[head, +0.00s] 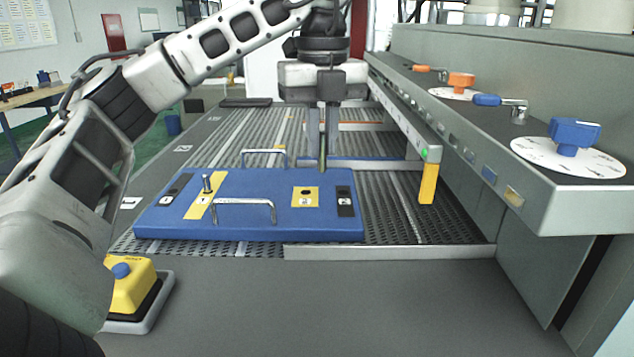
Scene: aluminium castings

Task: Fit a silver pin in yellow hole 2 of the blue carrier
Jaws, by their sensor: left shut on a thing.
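The blue carrier (285,226) lies flat on the perforated conveyor bed. A silver pin (207,184) stands upright in the left yellow strip. To its right, the yellow plate of hole 2 (305,204) shows a dark, empty opening. My left gripper (323,164) points down just behind the carrier's back edge, behind and slightly right of hole 2. It is shut on a slim upright thing, apparently a silver pin; the fingers hide most of it. I cannot tell how high its tip is above the bed. My right gripper is out of view.
The carrier has two silver handles, front (245,202) and back (264,152), and black plates at both sides. A yellow-tipped rail (428,184) stands right of it. A console with knobs (575,135) lines the right. A yellow button box (130,287) sits front left.

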